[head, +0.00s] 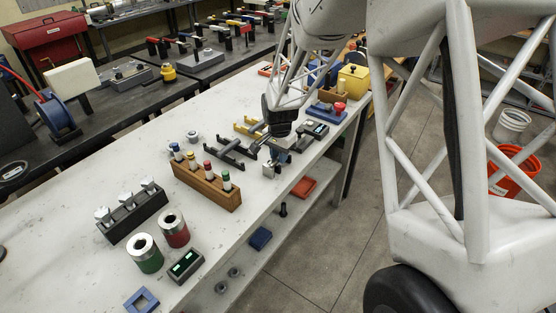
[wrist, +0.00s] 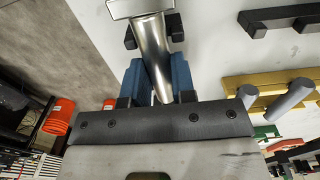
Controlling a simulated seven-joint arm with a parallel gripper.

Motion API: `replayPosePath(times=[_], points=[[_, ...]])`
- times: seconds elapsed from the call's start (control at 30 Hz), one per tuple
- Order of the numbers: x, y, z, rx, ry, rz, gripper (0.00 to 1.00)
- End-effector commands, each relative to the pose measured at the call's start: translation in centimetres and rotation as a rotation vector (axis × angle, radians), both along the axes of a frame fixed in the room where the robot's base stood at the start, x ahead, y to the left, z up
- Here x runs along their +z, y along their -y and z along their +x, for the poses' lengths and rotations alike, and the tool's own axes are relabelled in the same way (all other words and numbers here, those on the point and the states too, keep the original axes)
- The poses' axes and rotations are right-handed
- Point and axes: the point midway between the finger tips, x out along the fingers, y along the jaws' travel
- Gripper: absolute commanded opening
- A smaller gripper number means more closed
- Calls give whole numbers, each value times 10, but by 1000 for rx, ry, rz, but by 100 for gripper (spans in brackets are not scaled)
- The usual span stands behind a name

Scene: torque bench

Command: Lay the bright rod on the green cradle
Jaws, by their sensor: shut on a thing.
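My gripper (wrist: 158,88) is shut on the bright rod (wrist: 153,50), a shiny metal bar held between two blue finger pads. The rod's far end widens into a pale square-edged piece at the top of the wrist view, cut off by the frame. In the head view my gripper (head: 275,150) is low over the right edge of the white bench, and the rod is hard to make out there. A green piece (wrist: 265,132) shows partly at the right of the wrist view; I cannot tell for sure that it is the green cradle. I cannot pick out the cradle in the head view.
A black cradle (head: 235,149) and a yellow cradle (head: 249,126) stand left of my gripper. A wooden block with coloured pegs (head: 207,186) is nearer. A small meter (head: 314,130) and a blue tray with a red knob (head: 328,112) are to the right.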

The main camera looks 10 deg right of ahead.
Motion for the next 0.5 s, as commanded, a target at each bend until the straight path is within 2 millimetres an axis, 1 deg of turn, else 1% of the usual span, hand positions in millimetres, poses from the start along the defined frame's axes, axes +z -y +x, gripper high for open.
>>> replayPosePath(times=[0.5], points=[[29,0,1,0,3,0,0]])
